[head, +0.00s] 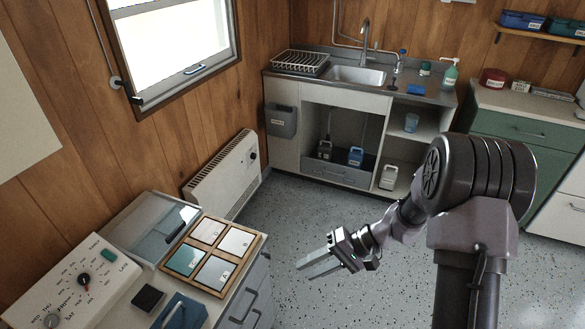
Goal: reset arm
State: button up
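My gripper (318,262) is at the end of my arm, which reaches in from the right of the head view. It hangs over the speckled floor (395,290), pointing left towards the low cabinet's drawers. Its fingers look close together, but at this angle I cannot tell whether they are open or shut. No object shows at the fingers.
A low cabinet (238,300) at left carries a wooden tray (240,229) with coloured tiles and a control panel (75,285). A heater (225,178) stands by the wall. A sink unit (289,147) and a green cabinet (520,135) line the back. Floor between is clear.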

jog(key=s+d+r+m+t+h, duration=0.1)
jog(key=s+d+r+t+h, duration=0.1)
jog(key=s+r, duration=0.7)
jog(key=s+d+r+m+t+h, duration=0.2)
jog(key=s+r+h, duration=0.4)
jog(key=s+r, duration=0.3)
notch_tip(320, 180, up, 5)
jog(key=d+t, duration=0.1)
jog(key=t, duration=0.1)
jog(key=shift+f+t+h, duration=0.2)
jog(key=shift+t+h, duration=0.2)
jog(key=shift+s+d, duration=0.1)
